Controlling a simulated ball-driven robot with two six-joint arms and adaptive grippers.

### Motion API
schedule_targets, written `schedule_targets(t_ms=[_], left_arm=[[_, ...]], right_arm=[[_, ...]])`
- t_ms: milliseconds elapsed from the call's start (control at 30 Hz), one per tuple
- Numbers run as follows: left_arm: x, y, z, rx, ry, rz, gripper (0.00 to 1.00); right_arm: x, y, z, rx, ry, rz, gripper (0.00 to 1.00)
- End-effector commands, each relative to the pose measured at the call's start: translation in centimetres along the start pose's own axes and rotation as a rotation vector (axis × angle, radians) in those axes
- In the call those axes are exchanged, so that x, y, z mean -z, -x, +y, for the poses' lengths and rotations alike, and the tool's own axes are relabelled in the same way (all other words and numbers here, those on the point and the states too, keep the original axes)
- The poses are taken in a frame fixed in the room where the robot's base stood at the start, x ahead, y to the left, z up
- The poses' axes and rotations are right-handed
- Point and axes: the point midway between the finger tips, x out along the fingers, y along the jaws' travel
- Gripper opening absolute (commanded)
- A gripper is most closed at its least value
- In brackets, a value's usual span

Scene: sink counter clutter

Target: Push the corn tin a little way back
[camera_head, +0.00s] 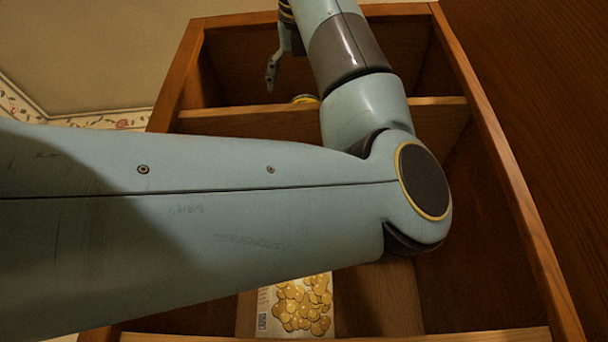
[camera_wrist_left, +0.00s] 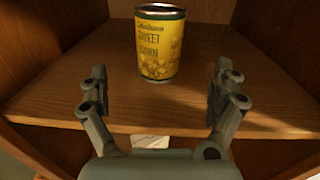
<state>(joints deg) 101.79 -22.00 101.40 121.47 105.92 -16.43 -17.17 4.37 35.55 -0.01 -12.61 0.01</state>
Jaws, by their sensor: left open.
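The corn tin (camera_wrist_left: 159,45) is yellow with a dark green band and "sweet corn" lettering. It stands upright on a wooden shelf board (camera_wrist_left: 60,85) in the left wrist view. In the head view only a sliver of its rim (camera_head: 306,98) shows above the shelf's front edge, beside my arm. My left gripper (camera_head: 272,72) is open and empty, with one finger showing in the head view and the rest hidden behind my arm. In the wrist view its two fingers are spread on either side, in front of the tin, with a gap to it. My right gripper is not in view.
The wooden cabinet has side walls (camera_head: 504,170) and a shelf edge (camera_head: 245,122). On a lower level lies a box (camera_head: 302,305) printed with golden round pieces. My left arm hides much of the middle. The shelf around the tin looks clear.

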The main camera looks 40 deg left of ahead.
Motion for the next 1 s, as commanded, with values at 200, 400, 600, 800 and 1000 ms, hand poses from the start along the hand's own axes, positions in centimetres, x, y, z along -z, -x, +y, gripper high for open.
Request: schedule_targets(t_ms=[200,400,600,800,1000], left_arm=[[-0.1,-0.9,0.1,-0.004,0.0,0.002,0.96],[-0.3,-4.2,0.1,-0.007,-0.001,0.003,0.96],[-0.3,-7.8,0.2,-0.006,-0.002,0.002,0.96],[-0.2,-10.1,0.1,-0.004,-0.002,0.001,0.96],[0.0,-10.9,0.1,-0.003,0.0,0.0,0.96]], right_arm=[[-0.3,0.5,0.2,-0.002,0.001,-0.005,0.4],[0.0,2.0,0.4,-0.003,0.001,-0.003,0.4],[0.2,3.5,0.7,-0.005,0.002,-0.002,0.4],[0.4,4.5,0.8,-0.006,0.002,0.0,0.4],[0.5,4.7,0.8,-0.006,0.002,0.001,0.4]])
